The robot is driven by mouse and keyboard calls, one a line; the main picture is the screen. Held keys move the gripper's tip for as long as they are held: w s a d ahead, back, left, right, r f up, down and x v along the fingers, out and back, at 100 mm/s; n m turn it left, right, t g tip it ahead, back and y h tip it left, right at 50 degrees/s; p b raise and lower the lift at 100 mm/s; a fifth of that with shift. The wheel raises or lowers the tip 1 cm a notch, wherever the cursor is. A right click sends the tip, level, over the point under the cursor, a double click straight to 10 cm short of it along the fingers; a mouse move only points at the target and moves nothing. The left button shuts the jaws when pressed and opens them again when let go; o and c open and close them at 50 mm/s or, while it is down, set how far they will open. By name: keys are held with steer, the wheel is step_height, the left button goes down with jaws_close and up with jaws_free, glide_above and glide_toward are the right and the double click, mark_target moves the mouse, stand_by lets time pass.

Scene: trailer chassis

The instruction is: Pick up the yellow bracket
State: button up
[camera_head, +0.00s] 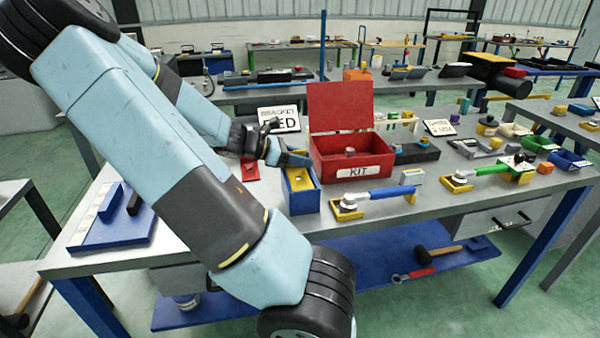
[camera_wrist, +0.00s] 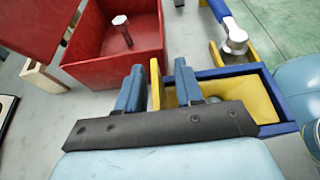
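The yellow bracket (camera_head: 299,180) is in a blue open-topped bin (camera_head: 303,202) on the workbench, left of the red KIT box. In the wrist view the bracket (camera_wrist: 255,97) has a flat yellow part inside the blue bin (camera_wrist: 230,72) and a narrow upright yellow part. My gripper (camera_head: 292,160) is at the bin's far edge. In the wrist view my gripper (camera_wrist: 159,88) has its two blue fingers apart, with the upright yellow part showing between them. Gaps show on both sides of it. The right finger hides part of the bracket.
The red KIT box (camera_head: 352,169) with its raised lid stands close to the right of the bin; a bolt (camera_wrist: 122,30) is inside it. A blue-handled tool on yellow supports (camera_head: 347,207) lies to the right front. A blue panel (camera_head: 113,220) lies at the bench's left.

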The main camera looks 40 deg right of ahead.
steer(key=shift+c, duration=0.4)
jaws_close()
